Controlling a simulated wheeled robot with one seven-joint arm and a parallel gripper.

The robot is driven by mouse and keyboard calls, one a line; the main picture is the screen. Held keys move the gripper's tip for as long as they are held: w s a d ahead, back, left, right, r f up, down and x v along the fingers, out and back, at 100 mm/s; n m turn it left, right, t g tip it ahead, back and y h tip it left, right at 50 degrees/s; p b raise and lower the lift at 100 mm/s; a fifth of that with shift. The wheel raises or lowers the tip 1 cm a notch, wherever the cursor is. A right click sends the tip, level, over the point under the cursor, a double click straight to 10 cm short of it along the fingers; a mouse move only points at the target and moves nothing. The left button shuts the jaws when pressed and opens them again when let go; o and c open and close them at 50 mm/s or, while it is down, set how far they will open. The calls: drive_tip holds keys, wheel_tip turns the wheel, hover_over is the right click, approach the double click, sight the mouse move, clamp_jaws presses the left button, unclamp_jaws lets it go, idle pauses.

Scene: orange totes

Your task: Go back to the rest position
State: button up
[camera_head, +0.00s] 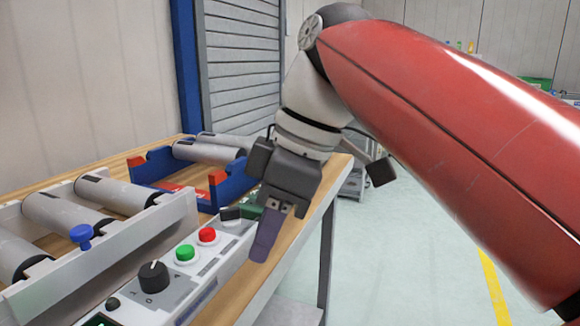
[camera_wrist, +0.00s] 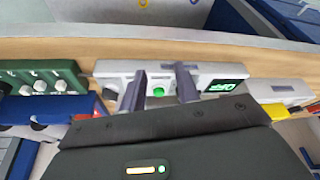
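My arm reaches from the right of the head view, bent down so that my gripper (camera_head: 264,240) points at the table's right edge. Its dark fingers appear beside the white control panel (camera_head: 205,262); I cannot tell how far above the table they are. In the wrist view, the two fingers of my gripper (camera_wrist: 160,82) stand apart with nothing held. A green button (camera_wrist: 158,91) on a white box (camera_wrist: 115,68) shows in the gap between them. The head view shows the fingers overlapping each other.
The panel has a red button (camera_head: 207,235), a green button (camera_head: 185,252) and a black knob (camera_head: 153,276). A roller rack (camera_head: 150,225) and a blue frame (camera_head: 232,184) stand on the wooden table (camera_head: 285,262). Open floor (camera_head: 410,240) lies right of the table.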

drive_tip(key=s+d+f+m+t+h, duration=0.1)
drive_tip(key=d+f+m+t+h, duration=0.1)
drive_tip(key=d+f+m, duration=0.6)
drive_tip(key=s+d+f+m+t+h, duration=0.2)
drive_tip(key=d+f+m, duration=0.7)
drive_tip(key=f, duration=0.7)
drive_tip(key=shift+s+d+t, duration=0.3)
drive_tip(key=shift+d+t, duration=0.2)
drive_tip(key=shift+t, duration=0.3)
